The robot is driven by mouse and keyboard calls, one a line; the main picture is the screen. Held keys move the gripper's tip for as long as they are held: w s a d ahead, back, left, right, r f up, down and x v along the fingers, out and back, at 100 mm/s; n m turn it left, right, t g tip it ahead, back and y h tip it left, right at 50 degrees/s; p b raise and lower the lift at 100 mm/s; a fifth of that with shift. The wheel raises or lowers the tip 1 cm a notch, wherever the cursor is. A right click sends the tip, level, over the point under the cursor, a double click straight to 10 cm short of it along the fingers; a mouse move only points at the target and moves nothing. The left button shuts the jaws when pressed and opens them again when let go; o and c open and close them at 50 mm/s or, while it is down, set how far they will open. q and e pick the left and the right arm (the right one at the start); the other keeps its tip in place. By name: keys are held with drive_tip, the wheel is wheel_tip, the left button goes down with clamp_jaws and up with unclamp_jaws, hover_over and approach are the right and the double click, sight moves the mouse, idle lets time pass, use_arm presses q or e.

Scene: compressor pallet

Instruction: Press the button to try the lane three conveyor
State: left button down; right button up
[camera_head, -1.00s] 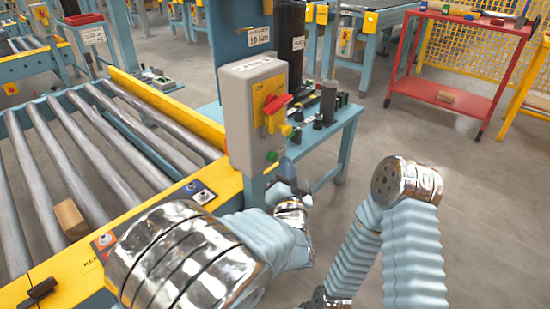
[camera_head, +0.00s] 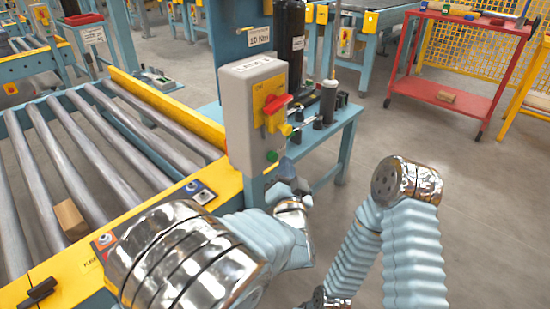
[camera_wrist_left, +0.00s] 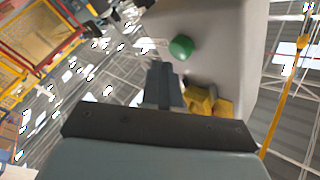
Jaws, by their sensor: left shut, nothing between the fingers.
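A grey control box (camera_head: 253,115) stands on the near corner of the yellow-edged conveyor. Its face has a yellow plate with a red handle (camera_head: 276,103) and a green button (camera_head: 272,156) low down. My left gripper (camera_head: 287,172) is shut and empty, just right of and below that button. In the left wrist view, the green button (camera_wrist_left: 181,47) sits on the grey box face beyond my left fingertips (camera_wrist_left: 161,68). A gap seems to separate them; contact cannot be made out. My right arm shows at the right, but its gripper is out of view.
The roller conveyor (camera_head: 110,150) at the left carries a small brown block (camera_head: 70,219). A blue bench (camera_head: 335,135) with several dark fittings stands behind the box. A red cart (camera_head: 460,70) is at the back right. Open floor lies between.

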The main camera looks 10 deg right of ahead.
idle(0.4)
use_arm(q)
drive_tip(key=shift+w+a, duration=0.25)
drive_tip(key=shift+w, duration=0.1)
drive_tip(key=shift+w+a, duration=0.35)
drive_tip(key=shift+w, duration=0.05)
idle(1.0)
drive_tip(key=shift+s+d, duration=0.6)
drive_tip(key=shift+s, duration=0.15)
drive_tip(key=shift+s+d, duration=0.8)
drive_tip(key=shift+s, duration=0.2)
drive_tip(key=shift+s+d, duration=0.75)
drive_tip(key=shift+s, duration=0.2)
